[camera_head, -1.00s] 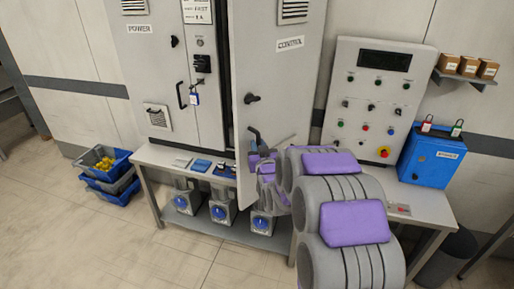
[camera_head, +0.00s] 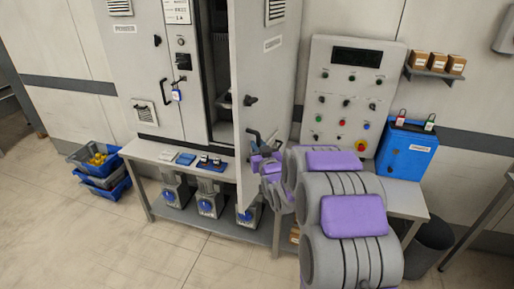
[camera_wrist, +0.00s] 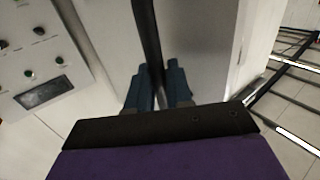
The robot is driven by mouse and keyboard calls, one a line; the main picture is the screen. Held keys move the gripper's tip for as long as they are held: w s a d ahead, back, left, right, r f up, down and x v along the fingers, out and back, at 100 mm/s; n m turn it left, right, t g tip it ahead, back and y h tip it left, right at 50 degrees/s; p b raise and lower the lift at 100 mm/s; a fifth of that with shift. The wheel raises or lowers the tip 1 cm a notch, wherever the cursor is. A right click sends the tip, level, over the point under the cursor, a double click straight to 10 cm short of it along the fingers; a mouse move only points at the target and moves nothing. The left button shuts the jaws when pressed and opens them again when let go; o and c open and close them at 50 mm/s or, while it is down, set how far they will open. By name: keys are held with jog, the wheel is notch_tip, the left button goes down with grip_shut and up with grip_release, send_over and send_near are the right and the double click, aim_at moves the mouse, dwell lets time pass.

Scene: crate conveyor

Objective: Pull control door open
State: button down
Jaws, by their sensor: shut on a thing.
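The control door (camera_head: 265,75) is a tall light-grey panel that stands ajar, swung out from the grey cabinet (camera_head: 130,70). A dark gap with the cabinet's inside (camera_head: 221,75) shows to its left. The door's dark handle (camera_head: 254,137) is low on its face, and a black knob (camera_head: 250,100) sits above it. My gripper (camera_head: 262,155) is at the handle, partly hidden by my arm. In the wrist view my gripper's blue-grey fingers (camera_wrist: 159,88) are closed on either side of the black handle bar (camera_wrist: 148,35), with the pale door face (camera_wrist: 205,45) behind it.
A control panel with buttons (camera_head: 350,95) and a blue box with padlocks (camera_head: 407,150) stand right of the door. A grey table (camera_head: 160,152) runs under the cabinet. Stacked bins (camera_head: 100,172) stand on the floor at left. Floor in front of the table is clear.

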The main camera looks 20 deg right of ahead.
jog(key=shift+d+r, duration=0.4)
jog(key=c, duration=1.3)
grip_release()
jog(key=shift+w+d+f, duration=0.1)
jog(key=shift+w, duration=0.05)
jog(key=shift+c, duration=0.2)
jog(key=shift+o, duration=0.8)
jog(key=shift+d+f, duration=0.2)
jog(key=shift+d, duration=0.1)
jog(key=shift+a, duration=0.15)
